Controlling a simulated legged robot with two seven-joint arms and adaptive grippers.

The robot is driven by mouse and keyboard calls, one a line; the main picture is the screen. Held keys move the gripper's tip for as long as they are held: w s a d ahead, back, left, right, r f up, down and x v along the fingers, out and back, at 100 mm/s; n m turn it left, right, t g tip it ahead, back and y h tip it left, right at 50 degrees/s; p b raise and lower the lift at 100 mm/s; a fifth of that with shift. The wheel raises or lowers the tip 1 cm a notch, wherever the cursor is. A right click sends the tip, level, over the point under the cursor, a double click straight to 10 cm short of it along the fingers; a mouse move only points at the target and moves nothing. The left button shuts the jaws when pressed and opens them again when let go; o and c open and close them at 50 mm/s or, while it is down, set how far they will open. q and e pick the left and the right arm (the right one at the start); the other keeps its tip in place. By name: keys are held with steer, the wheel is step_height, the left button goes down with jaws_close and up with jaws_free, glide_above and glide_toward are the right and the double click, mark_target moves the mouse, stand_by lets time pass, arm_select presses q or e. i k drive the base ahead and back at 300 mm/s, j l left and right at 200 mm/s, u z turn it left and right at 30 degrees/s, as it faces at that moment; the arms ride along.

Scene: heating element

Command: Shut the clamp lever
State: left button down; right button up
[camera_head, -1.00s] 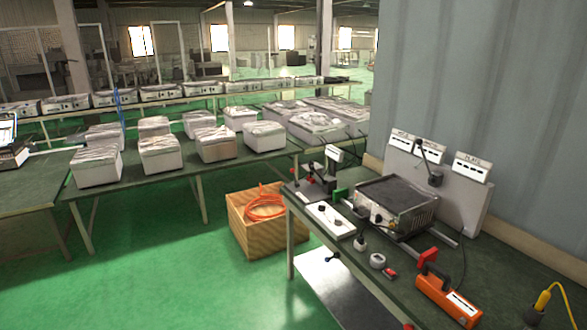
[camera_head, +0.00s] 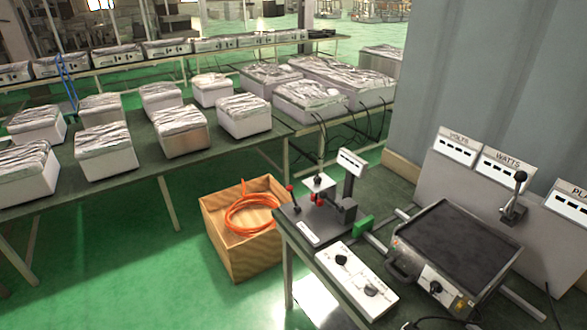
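A black lever with a ball knob (camera_head: 515,193) stands roughly upright in front of the grey meter panel, between the WATTS display and the display at the right edge. It looks like the clamp lever. Its base is small and its clamping end is hard to make out. The heating unit (camera_head: 455,250), a metal box with a dark flat top and a front knob, sits on the bench just in front of it. Neither of my grippers is in view.
A white control box (camera_head: 355,280) with black knobs and a dark fixture (camera_head: 318,220) with red parts sit at the bench's left end. A green block (camera_head: 363,227) is beside the heating unit. A wooden crate (camera_head: 243,245) with orange cable stands on the floor.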

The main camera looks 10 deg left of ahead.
mark_target(292, 195)
steer(key=i+j+z, duration=0.15)
steer(key=i+j, duration=0.3)
steer(key=i, duration=0.2)
steer(key=i+j+z, duration=0.15)
steer(key=i+j, duration=0.35)
steer(key=i, duration=0.1)
